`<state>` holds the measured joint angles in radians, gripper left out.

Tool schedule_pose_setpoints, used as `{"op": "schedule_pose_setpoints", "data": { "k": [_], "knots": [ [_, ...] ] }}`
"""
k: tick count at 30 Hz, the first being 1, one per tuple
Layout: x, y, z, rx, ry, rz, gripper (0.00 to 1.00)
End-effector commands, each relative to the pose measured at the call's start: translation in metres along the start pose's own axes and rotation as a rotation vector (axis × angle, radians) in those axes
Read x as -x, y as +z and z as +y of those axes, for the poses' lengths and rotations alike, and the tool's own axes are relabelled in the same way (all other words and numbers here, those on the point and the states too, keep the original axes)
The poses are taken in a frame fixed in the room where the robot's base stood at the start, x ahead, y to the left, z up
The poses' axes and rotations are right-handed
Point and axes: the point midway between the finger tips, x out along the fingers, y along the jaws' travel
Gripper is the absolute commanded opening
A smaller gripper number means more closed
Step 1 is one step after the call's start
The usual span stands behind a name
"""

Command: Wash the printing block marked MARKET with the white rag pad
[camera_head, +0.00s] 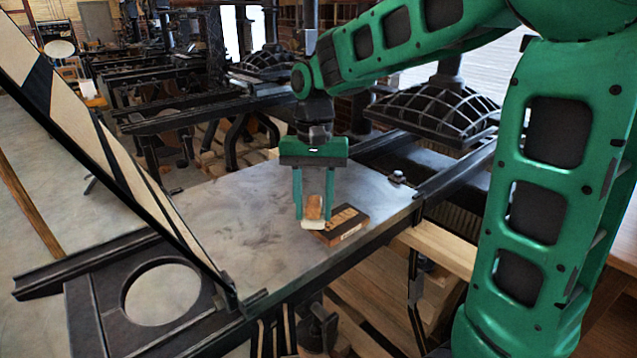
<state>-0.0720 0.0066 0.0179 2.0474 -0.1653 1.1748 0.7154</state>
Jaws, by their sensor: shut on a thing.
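My gripper (312,212) points straight down over the grey press bed. Its two teal fingers are shut on the brown handle of the white rag pad (312,225). The pad's white underside is at the left end of a printing block (346,222), overlapping it in the picture; I cannot tell whether it touches. The label is too small to read. The block lies flat on the bed near the front right edge, and its left end is partly hidden by the pad.
The flat metal press bed (235,215) is mostly clear to the left of the block. A slanted frame (110,140) rises at the left, above a dark plate with a round hole (85,305). Black rails and a domed ribbed press part (437,110) stand behind at right.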

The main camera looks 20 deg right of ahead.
Motion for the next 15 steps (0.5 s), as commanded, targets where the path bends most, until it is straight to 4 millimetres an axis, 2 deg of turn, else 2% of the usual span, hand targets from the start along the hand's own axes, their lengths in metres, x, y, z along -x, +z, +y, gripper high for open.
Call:
{"op": "schedule_pose_setpoints", "data": {
  "k": [15],
  "knots": [
    [0.047, -0.001, 0.012, -0.023, -0.004, 0.001, 0.14]
  ]
}}
